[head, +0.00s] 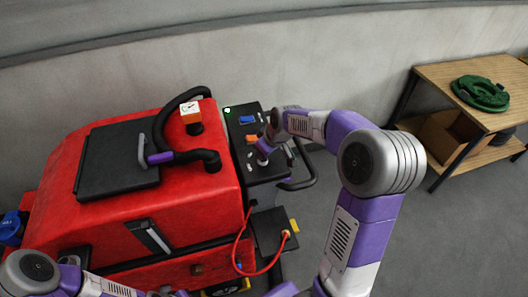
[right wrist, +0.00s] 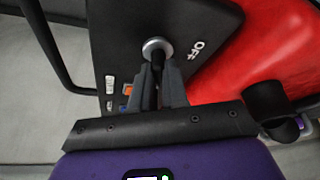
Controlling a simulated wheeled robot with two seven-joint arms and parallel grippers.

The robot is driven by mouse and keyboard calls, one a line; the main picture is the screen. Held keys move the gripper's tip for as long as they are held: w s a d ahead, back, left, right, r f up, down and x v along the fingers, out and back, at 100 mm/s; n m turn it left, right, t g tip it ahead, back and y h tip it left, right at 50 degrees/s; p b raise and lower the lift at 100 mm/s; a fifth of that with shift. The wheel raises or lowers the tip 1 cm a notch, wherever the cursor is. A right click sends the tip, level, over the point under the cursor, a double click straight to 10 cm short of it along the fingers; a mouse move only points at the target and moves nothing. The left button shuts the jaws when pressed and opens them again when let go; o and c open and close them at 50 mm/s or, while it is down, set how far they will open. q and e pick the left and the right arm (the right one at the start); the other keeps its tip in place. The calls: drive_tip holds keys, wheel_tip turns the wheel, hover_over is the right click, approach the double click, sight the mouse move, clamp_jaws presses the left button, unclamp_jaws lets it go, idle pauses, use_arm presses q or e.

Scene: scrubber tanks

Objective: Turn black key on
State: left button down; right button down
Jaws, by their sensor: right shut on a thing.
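The black control panel (head: 262,175) is at the rear of the red scrubber in the head view. In the right wrist view the black key (right wrist: 155,72) stands in a round silver lock (right wrist: 157,48) on this panel. A white OFF label (right wrist: 197,49) is to the right of the lock. My right gripper (right wrist: 158,88) is shut on the black key, its grey fingers on either side of it. In the head view my right gripper (head: 264,152) is at the panel and hides the key.
The red scrubber body (head: 75,217) with a black lid (head: 115,160) and black hose (head: 206,160) lies left of the panel. A black handle bar (head: 300,184) is on the right. A wooden shelf (head: 465,75) with a green ring-shaped thing (head: 481,92) stands by the wall. Open floor lies between.

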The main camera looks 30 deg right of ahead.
drive_tip(key=shift+s+f, duration=0.15)
drive_tip(key=shift+f, duration=0.15)
drive_tip(key=c, duration=1.3)
unclamp_jaws()
drive_tip(key=shift+o, duration=0.8)
drive_tip(key=shift+r, duration=0.1)
drive_tip(key=shift+r, duration=0.1)
drive_tip(key=shift+r, duration=0.3)
drive_tip(key=v, duration=0.6)
drive_tip(key=shift+r, duration=0.35)
drive_tip(key=shift+s+d, duration=0.1)
drive_tip(key=shift+s, duration=0.05)
